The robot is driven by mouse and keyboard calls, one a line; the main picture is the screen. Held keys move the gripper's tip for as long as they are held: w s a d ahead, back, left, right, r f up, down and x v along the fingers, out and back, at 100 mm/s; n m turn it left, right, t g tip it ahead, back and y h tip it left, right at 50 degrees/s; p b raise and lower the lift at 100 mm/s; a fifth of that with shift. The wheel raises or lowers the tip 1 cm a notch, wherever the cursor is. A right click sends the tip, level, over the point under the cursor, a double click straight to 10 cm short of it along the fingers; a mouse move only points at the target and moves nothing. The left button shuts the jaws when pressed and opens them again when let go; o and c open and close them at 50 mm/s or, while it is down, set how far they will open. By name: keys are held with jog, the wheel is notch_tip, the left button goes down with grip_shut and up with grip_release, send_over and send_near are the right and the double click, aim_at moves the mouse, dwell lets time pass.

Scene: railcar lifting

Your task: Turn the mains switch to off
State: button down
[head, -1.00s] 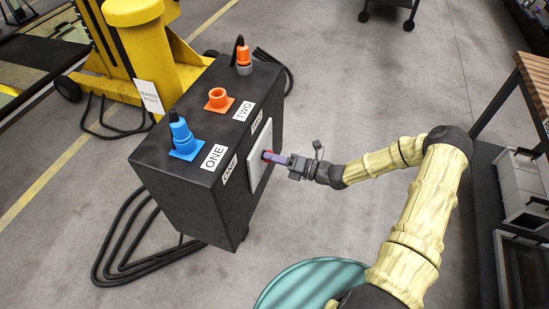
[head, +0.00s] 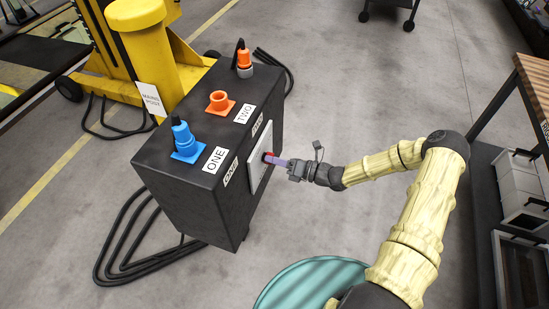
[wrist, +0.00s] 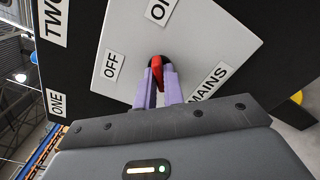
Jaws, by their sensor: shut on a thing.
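The mains switch has a red handle (wrist: 157,70) on a pale panel (wrist: 125,30) set in the side of a black cabinet (head: 195,200). The wrist view shows an OFF label (wrist: 112,65) left of the handle, a partly cut-off ON label (wrist: 160,10) above it and a MAINS label (wrist: 212,80) to the right. My gripper (wrist: 160,80) has its purple fingers shut on the red handle, one on each side. In the head view my gripper (head: 271,159) reaches the panel from the right. Which label the handle points at is hard to tell.
A blue plug (head: 183,137) and an orange plug (head: 244,62) stand on the cabinet top, with an orange socket (head: 218,101) between them. Black cables (head: 120,240) lie on the floor at left. A yellow post (head: 145,45) stands behind. A wooden-topped bench (head: 535,75) is at right.

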jog(key=shift+d+n+p, duration=0.1)
jog(key=shift+n+p, duration=2.6)
jog(key=shift+n, duration=2.2)
jog(key=c, duration=1.5)
grip_release()
jog(key=shift+d, duration=0.1)
jog(key=b+v, duration=0.2)
jog(key=v, duration=1.5)
jog(key=shift+r, duration=0.1)
